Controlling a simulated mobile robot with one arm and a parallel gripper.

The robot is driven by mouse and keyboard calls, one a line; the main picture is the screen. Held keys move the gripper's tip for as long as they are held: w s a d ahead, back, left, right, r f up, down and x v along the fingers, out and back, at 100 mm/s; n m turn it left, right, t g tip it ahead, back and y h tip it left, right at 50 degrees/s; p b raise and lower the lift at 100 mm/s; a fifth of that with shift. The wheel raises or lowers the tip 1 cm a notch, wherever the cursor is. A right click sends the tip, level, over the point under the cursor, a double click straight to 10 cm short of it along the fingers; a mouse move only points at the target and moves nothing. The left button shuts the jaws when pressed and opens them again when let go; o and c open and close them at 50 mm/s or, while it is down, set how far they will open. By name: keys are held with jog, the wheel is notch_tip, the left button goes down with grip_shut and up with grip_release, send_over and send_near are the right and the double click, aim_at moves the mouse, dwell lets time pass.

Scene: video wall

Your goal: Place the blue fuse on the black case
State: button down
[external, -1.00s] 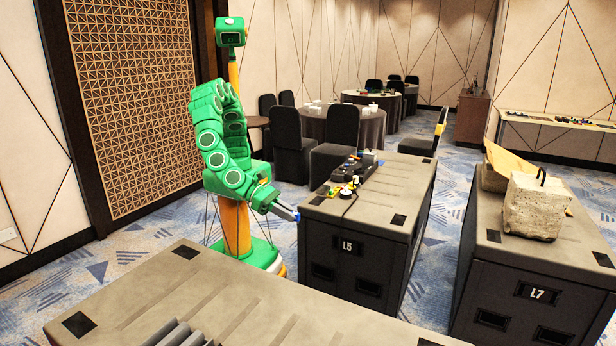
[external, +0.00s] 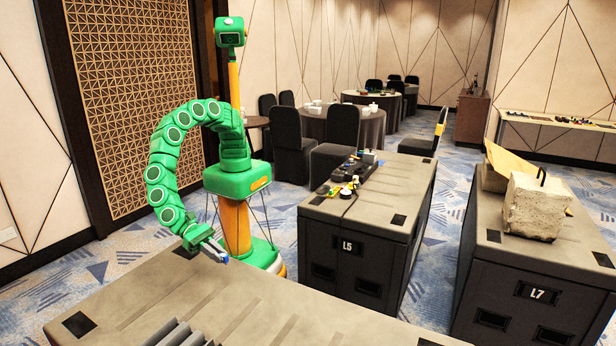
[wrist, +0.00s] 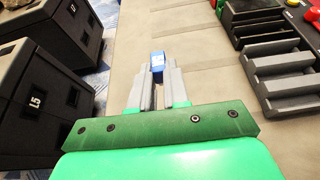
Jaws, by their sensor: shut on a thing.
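My gripper (external: 214,248) is shut on the blue fuse (wrist: 157,62), which sticks out between the fingertips in the wrist view. The large cases L5 (external: 322,245) and L7 (external: 515,270) have black sides. I cannot tell which of these is the black case.
Grey slotted racks (wrist: 285,80) lie on the same top, right of my gripper in the wrist view. Red and green items show near the black container. The surface straight ahead of the fuse is clear. Small items crowd the top of L5; a stone block (external: 535,205) stands on L7.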

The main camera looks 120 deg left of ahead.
send_over(222, 321)
jog(key=s+a, duration=0.3)
notch_tip(222, 321, down, 5)
jog(key=shift+w+d+f, duration=0.45)
jog(key=shift+d+f, duration=0.05)
jog(key=shift+f, duration=0.2)
jog(key=shift+w+d+f, duration=0.5)
jog(key=shift+f, duration=0.3)
jog(key=shift+w+d+f, duration=0.45)
jog(key=shift+d+f, duration=0.05)
jog(key=shift+f, duration=1.7)
jog(key=shift+f, duration=0.15)
jog(key=c, duration=1.1)
grip_release()
jog(key=shift+s+r, duration=0.35)
jog(key=v, duration=1.1)
jog(key=shift+s, duration=0.2)
